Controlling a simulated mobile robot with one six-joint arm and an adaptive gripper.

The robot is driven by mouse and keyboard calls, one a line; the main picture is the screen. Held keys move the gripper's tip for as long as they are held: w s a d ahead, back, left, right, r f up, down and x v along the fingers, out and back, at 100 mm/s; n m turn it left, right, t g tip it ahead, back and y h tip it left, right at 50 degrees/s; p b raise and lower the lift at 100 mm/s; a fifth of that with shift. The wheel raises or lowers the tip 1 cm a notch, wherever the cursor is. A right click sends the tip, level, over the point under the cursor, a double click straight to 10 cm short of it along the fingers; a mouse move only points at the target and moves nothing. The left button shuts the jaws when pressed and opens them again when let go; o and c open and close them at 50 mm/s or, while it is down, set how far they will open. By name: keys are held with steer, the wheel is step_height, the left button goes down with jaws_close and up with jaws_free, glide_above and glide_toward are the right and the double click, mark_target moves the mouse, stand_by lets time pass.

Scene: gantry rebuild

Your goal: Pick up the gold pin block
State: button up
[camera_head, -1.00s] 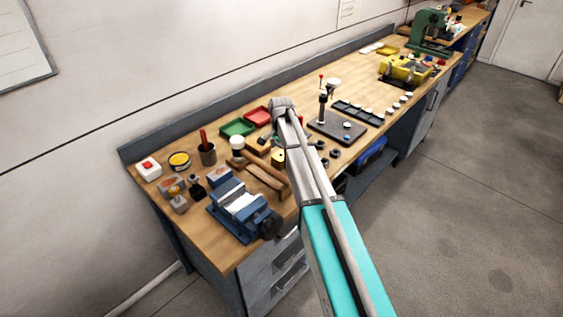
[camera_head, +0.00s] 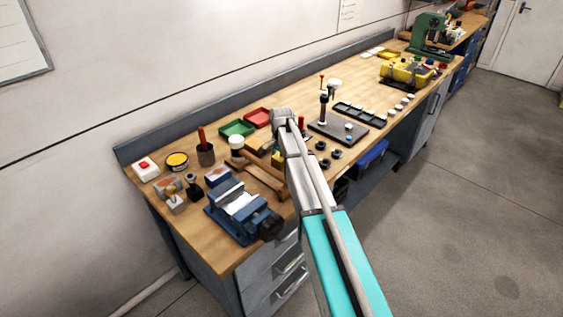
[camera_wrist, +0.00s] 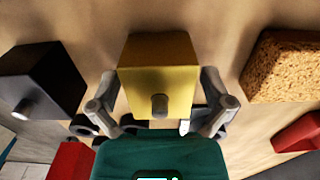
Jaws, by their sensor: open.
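The gold pin block (camera_wrist: 158,60) stands in the middle of the wrist view, a gold block with a short grey pin on the face towards me. My gripper (camera_wrist: 158,92) is open, with one grey finger to the left of the block and one to the right. Whether either finger touches the block cannot be told. In the head view only a small yellow patch (camera_head: 276,158) shows beside my arm, probably this block. My fingers are hidden there behind the arm.
In the wrist view a black block with a pin (camera_wrist: 42,80) is close on the left. A brown rough block (camera_wrist: 280,65) is close on the right, with a red object (camera_wrist: 298,133) below it. The bench also holds a blue vise (camera_head: 240,210) and a green tray (camera_head: 237,129).

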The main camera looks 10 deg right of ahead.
steer(key=c, duration=1.3)
steer(key=shift+o, duration=0.2)
steer(key=shift+r, duration=0.1)
step_height(320, 180, up, 2)
steer(key=p, duration=0.2)
steer(key=shift+r+p, duration=0.25)
steer(key=shift+p, duration=0.15)
steer(key=s+d+r+p, duration=0.5)
steer(key=s+r+p, duration=0.5)
steer(key=s, duration=0.3)
steer(key=shift+d+r, duration=0.15)
